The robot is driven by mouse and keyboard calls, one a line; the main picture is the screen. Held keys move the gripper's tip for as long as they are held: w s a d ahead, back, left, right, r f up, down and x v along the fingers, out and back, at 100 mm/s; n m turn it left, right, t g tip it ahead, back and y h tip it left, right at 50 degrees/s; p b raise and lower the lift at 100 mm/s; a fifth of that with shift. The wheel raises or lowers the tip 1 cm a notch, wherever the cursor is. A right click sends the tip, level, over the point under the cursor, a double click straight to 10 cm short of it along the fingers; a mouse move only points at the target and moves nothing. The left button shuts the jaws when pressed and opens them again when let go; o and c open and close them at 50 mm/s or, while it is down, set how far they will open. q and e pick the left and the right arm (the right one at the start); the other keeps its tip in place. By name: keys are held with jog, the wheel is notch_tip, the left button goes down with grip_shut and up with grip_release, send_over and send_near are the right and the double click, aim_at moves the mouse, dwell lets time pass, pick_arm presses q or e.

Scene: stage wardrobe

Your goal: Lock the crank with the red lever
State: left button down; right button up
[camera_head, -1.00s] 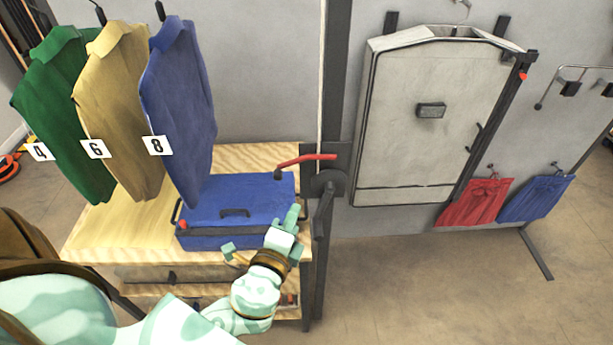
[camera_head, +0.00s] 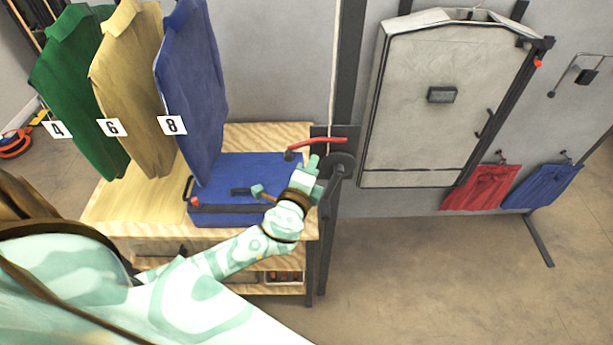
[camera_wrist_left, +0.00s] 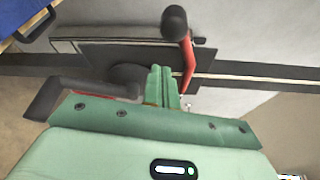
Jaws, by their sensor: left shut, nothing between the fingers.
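The red lever (camera_head: 320,143) sticks out to the right above the back right corner of the wooden bench, with a dark knob at its left end. It also shows in the left wrist view (camera_wrist_left: 188,62), with its black knob toward the top. The dark crank (camera_head: 342,165) has a round hub on the post, just below the lever. In the left wrist view the hub (camera_wrist_left: 128,75) is partly behind my fingers. My left gripper (camera_head: 313,163) is shut and empty, just below the lever and left of the hub; I cannot tell whether it touches either. My right gripper is out of view.
A blue case (camera_head: 245,170) lies on the wooden bench (camera_head: 130,200), under my left forearm. Numbered green, tan and blue garments hang at the left. A pale garment bag (camera_head: 420,110) and red and blue shorts hang right of the post.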

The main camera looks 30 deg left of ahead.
pick_arm(q)
jog(key=s+a, duration=0.1)
jog(key=s+a+p, duration=0.1)
jog(key=a, duration=0.1)
jog(key=shift+r, duration=0.35)
jog(key=shift+s, duration=0.1)
jog(key=shift+r+m+p, duration=0.25)
jog(key=shift+m+p, duration=0.15)
jog(key=shift+p, duration=0.15)
